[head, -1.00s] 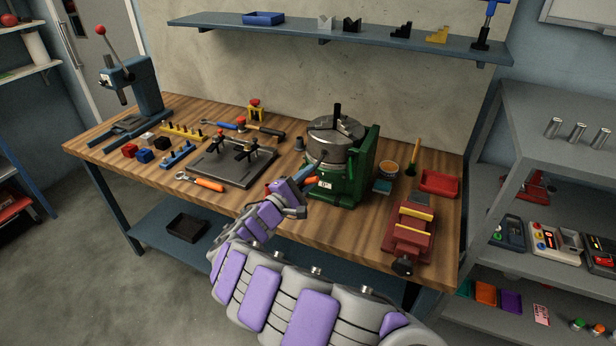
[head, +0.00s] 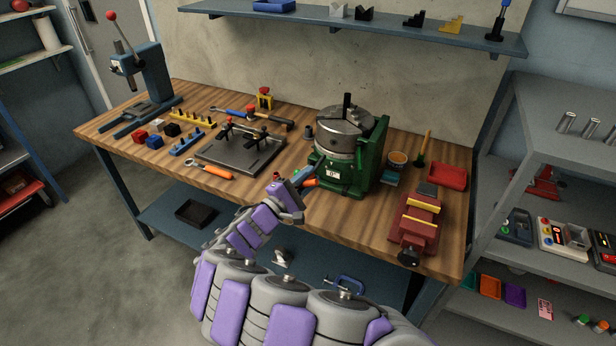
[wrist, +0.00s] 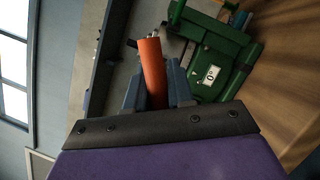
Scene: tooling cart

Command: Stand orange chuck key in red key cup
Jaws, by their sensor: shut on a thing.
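The orange chuck key (head: 311,182) is between the fingers of my gripper (head: 302,180), just left of the green chuck fixture in the head view. In the wrist view, its orange shaft (wrist: 152,65) rises from between the blue-grey fingers of my gripper (wrist: 156,92), which are shut on it. Its lower part is hidden by the fingers and wrist. A small red patch (head: 274,190) shows beside my gripper in the head view. I cannot tell whether it is the red key cup, and no cup is clear in the wrist view.
The green fixture (head: 349,178) with its grey chuck (head: 343,142) stands close on the right; it also shows in the wrist view (wrist: 222,62). A dark plate with clamps (head: 240,155) and an orange-handled tool (head: 217,171) lie left. A red vise (head: 416,222) and red tray (head: 447,176) are right.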

